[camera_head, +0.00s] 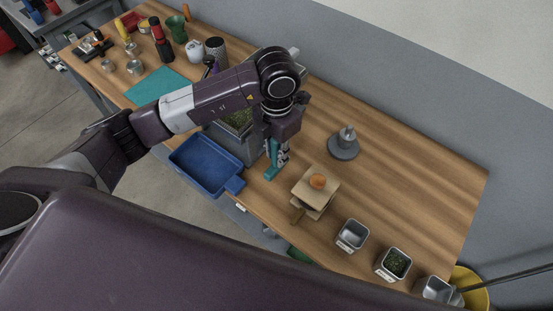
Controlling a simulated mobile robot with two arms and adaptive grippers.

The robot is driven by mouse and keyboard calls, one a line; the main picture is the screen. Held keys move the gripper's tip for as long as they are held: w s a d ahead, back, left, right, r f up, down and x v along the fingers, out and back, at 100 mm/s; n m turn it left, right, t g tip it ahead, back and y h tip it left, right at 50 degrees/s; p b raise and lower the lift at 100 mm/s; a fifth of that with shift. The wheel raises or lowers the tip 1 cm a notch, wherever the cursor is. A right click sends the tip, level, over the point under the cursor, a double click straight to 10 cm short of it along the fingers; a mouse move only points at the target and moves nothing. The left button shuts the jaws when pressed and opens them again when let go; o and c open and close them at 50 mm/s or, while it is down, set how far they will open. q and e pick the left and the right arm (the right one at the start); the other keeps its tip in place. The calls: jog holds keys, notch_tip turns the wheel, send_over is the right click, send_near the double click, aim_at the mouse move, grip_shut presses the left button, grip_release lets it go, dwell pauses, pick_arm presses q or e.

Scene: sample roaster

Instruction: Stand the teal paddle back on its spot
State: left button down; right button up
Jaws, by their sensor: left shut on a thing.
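My left arm reaches in from the left, and its left gripper (279,157) points down over the front part of the wooden table, right of the grey roaster. It is shut on the teal paddle (272,163). The paddle is roughly upright, its lower end low over the wood; I cannot tell if it touches. The gripper and wrist hide part of it. No marked spot for the paddle can be made out. My right gripper is not in view.
The grey roaster (238,135) is partly behind my arm, with a blue tray (204,172) in front. A teal mat (156,86) lies left.

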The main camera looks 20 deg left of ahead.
pick_arm(q)
notch_tip(320, 180, down, 4)
jog(key=shift+f+p, duration=0.1)
jog(key=shift+p, duration=0.4)
jog(key=shift+f, duration=0.2)
jog(key=shift+f, duration=0.25)
jog(key=c, duration=1.8)
grip_release()
jog(key=shift+o, duration=0.3)
jog(key=shift+r, duration=0.15)
